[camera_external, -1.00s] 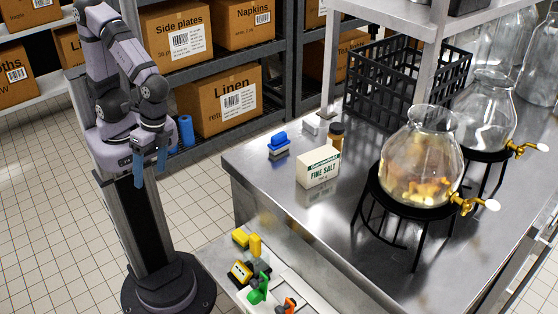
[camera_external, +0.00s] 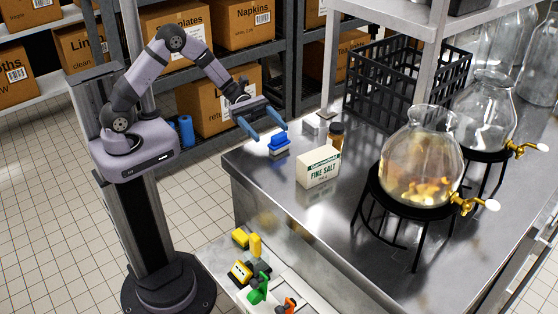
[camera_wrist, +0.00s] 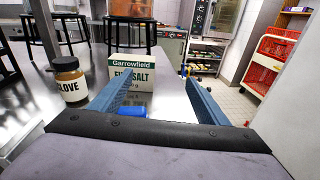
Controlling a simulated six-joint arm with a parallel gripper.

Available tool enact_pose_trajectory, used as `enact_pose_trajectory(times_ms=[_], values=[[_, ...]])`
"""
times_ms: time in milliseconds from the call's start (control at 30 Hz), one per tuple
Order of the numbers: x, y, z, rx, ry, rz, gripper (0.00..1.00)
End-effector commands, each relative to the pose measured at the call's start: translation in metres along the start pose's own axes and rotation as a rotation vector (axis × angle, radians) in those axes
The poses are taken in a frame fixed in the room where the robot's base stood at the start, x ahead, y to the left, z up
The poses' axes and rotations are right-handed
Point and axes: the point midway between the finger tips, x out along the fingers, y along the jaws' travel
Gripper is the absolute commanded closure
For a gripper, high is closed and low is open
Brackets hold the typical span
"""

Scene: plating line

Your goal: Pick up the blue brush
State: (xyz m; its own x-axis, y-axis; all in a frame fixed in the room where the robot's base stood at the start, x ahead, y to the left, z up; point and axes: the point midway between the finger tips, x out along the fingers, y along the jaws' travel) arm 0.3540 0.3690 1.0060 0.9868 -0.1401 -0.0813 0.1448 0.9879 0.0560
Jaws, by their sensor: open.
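A fine salt box (camera_external: 318,169) stands just right of the brush, with a brown clove jar (camera_external: 336,136) behind it. A black crate (camera_external: 400,85) and glass dispensers (camera_external: 420,160) stand farther right. A lower surface (camera_external: 222,262) holds colored items.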

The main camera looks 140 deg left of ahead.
Motion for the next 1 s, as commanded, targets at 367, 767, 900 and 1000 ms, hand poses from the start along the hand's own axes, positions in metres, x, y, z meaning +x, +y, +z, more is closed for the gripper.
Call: enact_pose_trajectory(times_ms=[367,767,900,1000], values=[[-0.038,0.041,-0.044,-0.069,-0.08,0.162,0.31],[-0.033,0.04,-0.061,-0.063,-0.078,0.158,0.31],[-0.023,0.041,-0.059,-0.063,-0.078,0.157,0.31],[-0.016,0.042,-0.059,-0.063,-0.077,0.157,0.31]])
